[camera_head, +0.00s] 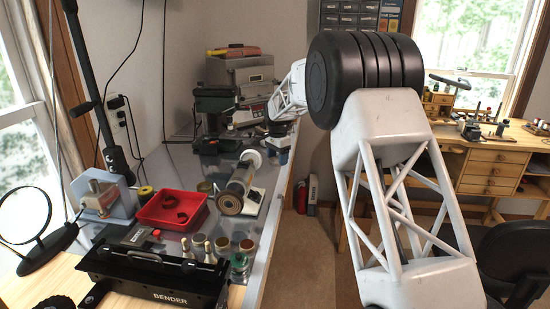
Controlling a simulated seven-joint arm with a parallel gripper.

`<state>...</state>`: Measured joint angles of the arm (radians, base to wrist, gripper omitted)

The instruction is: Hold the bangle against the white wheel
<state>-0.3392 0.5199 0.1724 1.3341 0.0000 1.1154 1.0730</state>
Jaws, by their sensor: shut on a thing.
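The white wheel (252,158) sits on the far end of a horizontal polishing spindle on the bench. A brown wheel (230,203) is on the spindle's near end. My arm reaches over from the right, and my gripper (273,136) is at its far end, small in the picture, just behind and right of the white wheel. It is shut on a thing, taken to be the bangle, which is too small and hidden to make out. I cannot tell whether the bangle touches the wheel.
A red tray (170,209) with small dark red pieces stands left of the spindle. A black bender (152,277) and several small pots line the front. A green-grey machine (214,118) stands behind. A wooden desk (490,165) is at right. Open floor lies between bench and desk.

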